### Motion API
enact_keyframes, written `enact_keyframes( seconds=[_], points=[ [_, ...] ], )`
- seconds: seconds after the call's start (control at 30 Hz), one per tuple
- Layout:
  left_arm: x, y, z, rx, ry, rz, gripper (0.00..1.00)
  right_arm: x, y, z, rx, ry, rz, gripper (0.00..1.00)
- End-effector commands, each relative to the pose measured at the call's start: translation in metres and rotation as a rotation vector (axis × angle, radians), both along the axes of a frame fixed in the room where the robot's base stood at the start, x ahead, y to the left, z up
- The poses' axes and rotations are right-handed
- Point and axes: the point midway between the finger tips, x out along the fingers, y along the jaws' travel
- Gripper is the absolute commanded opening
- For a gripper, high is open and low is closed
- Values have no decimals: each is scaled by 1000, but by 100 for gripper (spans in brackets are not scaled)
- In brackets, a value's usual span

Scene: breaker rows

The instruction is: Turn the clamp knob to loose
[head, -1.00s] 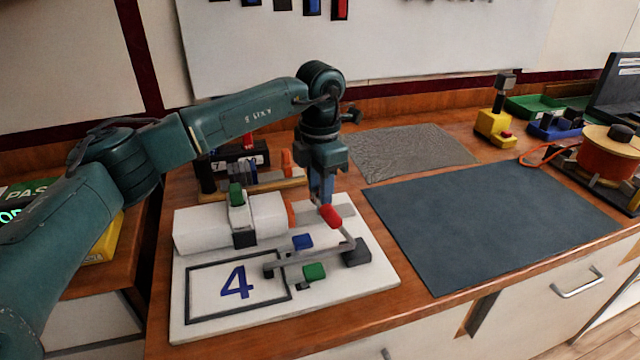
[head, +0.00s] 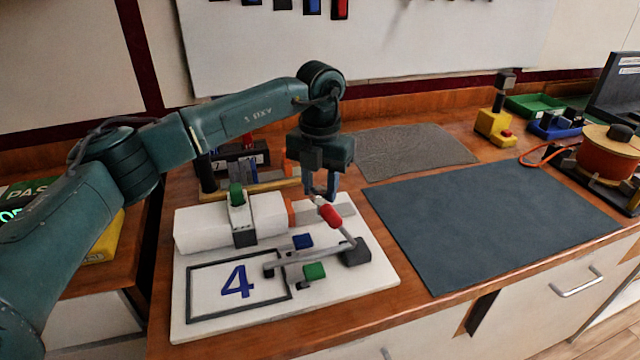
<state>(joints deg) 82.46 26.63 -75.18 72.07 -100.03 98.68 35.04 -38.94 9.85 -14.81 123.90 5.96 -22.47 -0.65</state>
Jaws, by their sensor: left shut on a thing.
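My left gripper (head: 320,194) points down over the back right of the white board (head: 360,288), just behind the red-tipped lever (head: 330,215). Its fingers are shut on a small, pale piece, which I take to be the clamp knob (head: 317,201). The fingers and the red tip hide most of it, so its pointer or marking cannot be read. A white cylinder (head: 205,228) with a green-topped dark strap (head: 238,205) lies to the left, with an orange end beside the gripper. My right gripper is out of view.
A blue block (head: 303,241) and a green block (head: 314,271) sit by the lever's grey bar, near a framed 4 (head: 237,281). Behind stands a wooden rack (head: 262,186). A dark blue mat (head: 490,220) and a grey mat (head: 415,150) lie flat to the right.

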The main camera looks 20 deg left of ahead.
Motion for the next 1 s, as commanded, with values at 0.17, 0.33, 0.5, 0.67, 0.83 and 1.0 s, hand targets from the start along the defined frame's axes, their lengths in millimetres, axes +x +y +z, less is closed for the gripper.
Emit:
enact_keyframes(
  seconds=[0.17, 0.33, 0.5, 0.67, 0.83, 1.0],
  points=[
    [0, 1, 1, 1, -1, 10, 11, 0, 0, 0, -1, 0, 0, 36],
    [0, 1, 1, 1, 0, 10, 11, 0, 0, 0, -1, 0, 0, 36],
    [0, 0, 1, 1, -1, 9, 38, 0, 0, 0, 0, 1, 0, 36],
    [0, 0, 0, 1, 0, 9, 52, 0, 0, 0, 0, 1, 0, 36],
    [0, 0, 0, 0, 0, 8, 55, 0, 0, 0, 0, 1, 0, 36],
    [0, 0, 3, 0, -1, 8, 55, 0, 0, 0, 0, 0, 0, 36]
  ],
)
